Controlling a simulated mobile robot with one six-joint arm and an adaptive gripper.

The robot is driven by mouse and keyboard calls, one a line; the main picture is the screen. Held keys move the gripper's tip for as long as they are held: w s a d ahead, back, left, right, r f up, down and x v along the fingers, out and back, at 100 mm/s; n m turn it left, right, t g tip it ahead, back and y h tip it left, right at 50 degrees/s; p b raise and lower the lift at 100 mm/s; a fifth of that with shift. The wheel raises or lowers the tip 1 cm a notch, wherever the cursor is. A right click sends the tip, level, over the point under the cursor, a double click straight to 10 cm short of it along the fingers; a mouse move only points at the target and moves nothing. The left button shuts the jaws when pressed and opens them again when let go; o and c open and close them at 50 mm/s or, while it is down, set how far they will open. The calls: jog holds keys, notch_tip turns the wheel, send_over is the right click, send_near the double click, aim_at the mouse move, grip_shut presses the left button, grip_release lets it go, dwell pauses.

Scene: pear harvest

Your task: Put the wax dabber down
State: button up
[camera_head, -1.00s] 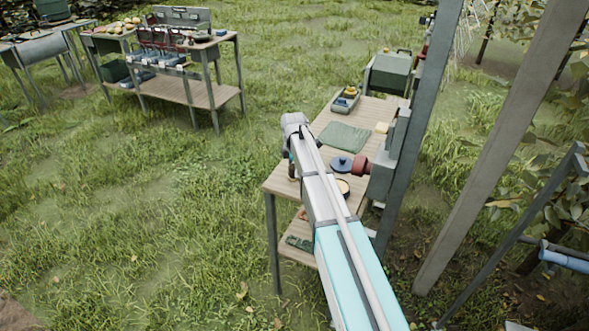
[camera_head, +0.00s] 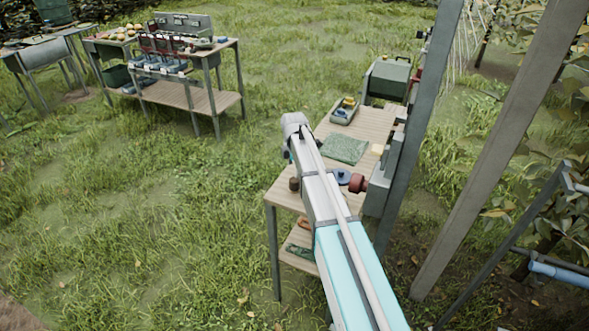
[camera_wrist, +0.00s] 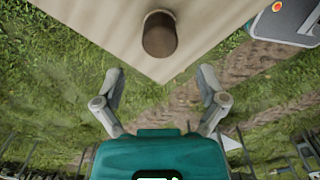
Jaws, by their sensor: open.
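A dark brown cylinder, which looks like the wax dabber, (camera_wrist: 160,38) stands on the wooden bench (camera_wrist: 100,22) near its corner in the wrist view. In the head view the brown cylinder (camera_head: 294,184) is on the bench's left front part, just left of my arm. My gripper (camera_wrist: 160,78) is open and empty, with its two fingers spread wide. The cylinder lies beyond the fingertips in the wrist view, apart from them. In the head view my arm hides the gripper's fingers.
The bench top holds a green mat (camera_head: 344,149), a blue round item (camera_head: 341,176), a yellow block (camera_head: 376,149) and a tray (camera_head: 343,111) with small items. Grey posts (camera_head: 417,130) stand along its right. Another workbench (camera_head: 205,100) is far left. Grass lies open left of the bench.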

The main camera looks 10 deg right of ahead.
aim_at(294, 180)
jog(key=shift+r+p, duration=2.65)
jog(key=shift+r, duration=0.3)
jog(key=shift+s, duration=0.1)
jog(key=s+m, duration=1.9)
jog(key=s, duration=0.9)
jog(key=shift+s+d+m, duration=0.25)
jog(key=shift+s+m, duration=0.15)
